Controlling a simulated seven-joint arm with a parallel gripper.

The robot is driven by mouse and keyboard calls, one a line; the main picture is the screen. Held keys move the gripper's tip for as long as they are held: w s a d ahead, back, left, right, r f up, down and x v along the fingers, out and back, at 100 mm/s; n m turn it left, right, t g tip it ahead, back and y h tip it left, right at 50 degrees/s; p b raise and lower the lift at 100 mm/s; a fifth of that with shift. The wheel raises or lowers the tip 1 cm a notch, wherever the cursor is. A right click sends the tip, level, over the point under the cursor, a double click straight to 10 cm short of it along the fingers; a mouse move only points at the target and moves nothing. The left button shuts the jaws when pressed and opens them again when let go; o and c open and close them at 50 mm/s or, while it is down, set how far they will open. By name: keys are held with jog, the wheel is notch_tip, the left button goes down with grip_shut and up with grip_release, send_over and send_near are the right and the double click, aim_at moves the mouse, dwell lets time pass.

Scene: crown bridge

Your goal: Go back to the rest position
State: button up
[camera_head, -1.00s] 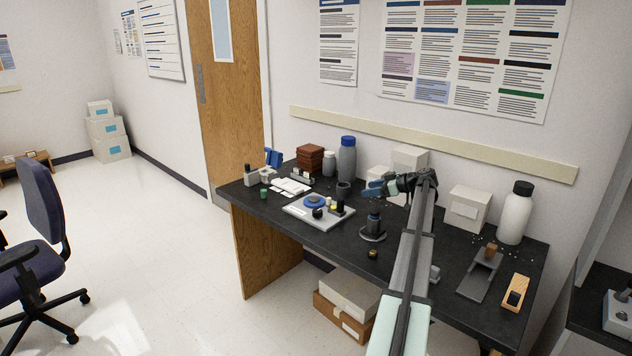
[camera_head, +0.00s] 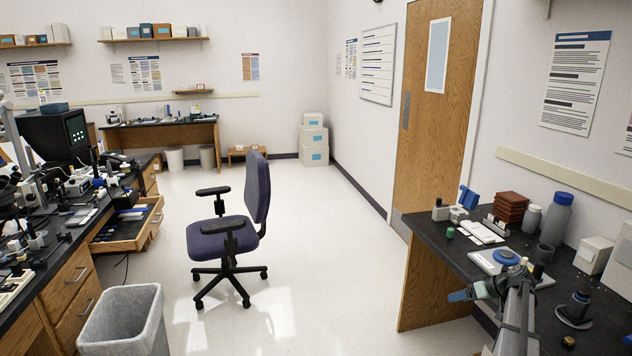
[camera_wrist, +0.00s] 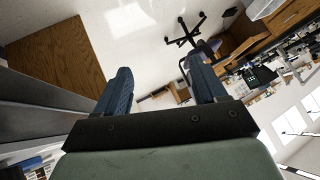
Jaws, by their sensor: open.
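My gripper (camera_head: 463,295) is in the lower right of the head view, at the front left edge of the black bench (camera_head: 440,252). Its blue fingers point left, out over the floor side. In the wrist view my gripper (camera_wrist: 165,88) shows two blue fingers spread apart with nothing between them. Beyond them are the floor, the bench's wooden side panel (camera_wrist: 65,55) and the chair, seen sideways.
The bench holds a white tray with a blue disc (camera_head: 506,257), brown blocks (camera_head: 510,206), a grey bottle with a blue cap (camera_head: 555,218) and a dark stand (camera_head: 577,308). An office chair (camera_head: 232,222) and a bin (camera_head: 125,325) stand left. Floor between is clear.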

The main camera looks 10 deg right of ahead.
jog(key=s+a+f+g+h, duration=0.15)
jog(key=a+f, duration=0.45)
jog(key=a, duration=0.8)
jog(key=a+f+g+y, duration=0.1)
jog(key=a+f+g, duration=0.3)
jog(key=a, duration=0.9)
jog(key=s+a+f+g+h, duration=0.1)
jog(key=s+a+f+h, duration=0.15)
jog(key=s+a, duration=0.35)
jog(key=s+a+f+m+h, duration=0.1)
jog(key=s+a+f, duration=0.2)
jog(key=a, duration=0.6)
jog(key=s+a+f+g+h, duration=0.1)
jog(key=s+a+f, duration=0.2)
jog(key=s+a, duration=0.3)
jog(key=s+f+g, duration=0.3)
jog(key=s+f, duration=0.7)
jog(key=s, duration=0.4)
jog(key=s+a+f+g, duration=0.1)
jog(key=s+f+g, duration=0.3)
jog(key=s+f, duration=0.6)
jog(key=s, duration=0.4)
jog(key=shift+s+f, duration=0.3)
jog(key=shift+f, duration=0.1)
